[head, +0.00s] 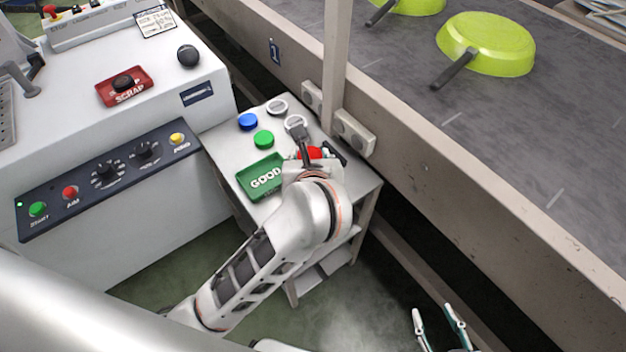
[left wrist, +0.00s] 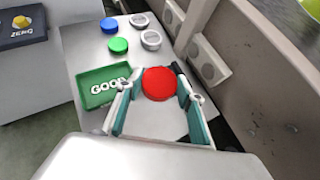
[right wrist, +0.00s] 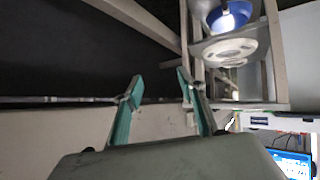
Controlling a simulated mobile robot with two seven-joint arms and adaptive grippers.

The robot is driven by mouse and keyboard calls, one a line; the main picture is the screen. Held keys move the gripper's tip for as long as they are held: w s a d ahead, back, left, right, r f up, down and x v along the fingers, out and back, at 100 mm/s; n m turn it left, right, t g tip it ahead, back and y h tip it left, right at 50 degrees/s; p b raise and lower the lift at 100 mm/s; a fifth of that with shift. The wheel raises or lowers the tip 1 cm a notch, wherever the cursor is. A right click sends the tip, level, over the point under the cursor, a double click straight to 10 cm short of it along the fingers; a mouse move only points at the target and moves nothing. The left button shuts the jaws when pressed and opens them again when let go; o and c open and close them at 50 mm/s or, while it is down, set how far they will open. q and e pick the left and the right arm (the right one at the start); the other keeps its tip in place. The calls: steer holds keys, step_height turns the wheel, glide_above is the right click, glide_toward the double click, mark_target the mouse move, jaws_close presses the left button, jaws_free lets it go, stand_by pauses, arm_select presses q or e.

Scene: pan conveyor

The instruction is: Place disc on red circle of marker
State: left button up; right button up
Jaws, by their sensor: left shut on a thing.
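A red disc (left wrist: 158,83) lies between the fingertips of my left gripper (left wrist: 157,92), which is shut on it over the small grey table. In the head view the red disc (head: 314,153) is partly hidden by my left gripper (head: 316,156). A blue disc (head: 248,121) and a green disc (head: 264,138) lie on the same table. Two grey rings (head: 277,107) sit beside them. I cannot make out a red circle on a marker. A dark object (left wrist: 179,70) shows partly behind the left fingers. My right gripper (head: 440,322) is open and empty, away from the table.
A green GOOD tray (head: 243,180) is just left of my left gripper. A post and grey boxes (head: 354,132) bound the table at the right. The conveyor (head: 530,130) carries green pans (head: 490,45). A control console (head: 100,180) and red SCRAP tray (head: 104,92) are left.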

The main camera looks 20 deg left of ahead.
arm_select(q)
step_height(320, 180, down, 6)
steer(key=shift+s+b, duration=0.1)
steer(key=shift+b, duration=1.15)
steer(key=shift+f, duration=0.1)
step_height(320, 180, down, 5)
steer(key=b, duration=0.3)
steer(key=shift+r, duration=0.6)
steer(key=shift+f, duration=0.3)
steer(key=o, duration=1)
steer(key=shift+r, duration=0.1)
arm_select(e)
steer(key=shift+m+t+y, duration=0.3)
steer(key=shift+t+y, duration=0.1)
steer(key=shift+y, duration=0.3)
steer(key=a, duration=0.1)
steer(key=w+a, duration=0.1)
steer(key=a, duration=0.1)
steer(key=a+r, duration=0.1)
steer(key=shift+w+a+r, duration=0.1)
steer(key=shift+w+a, duration=0.05)
steer(key=shift+w, duration=0.05)
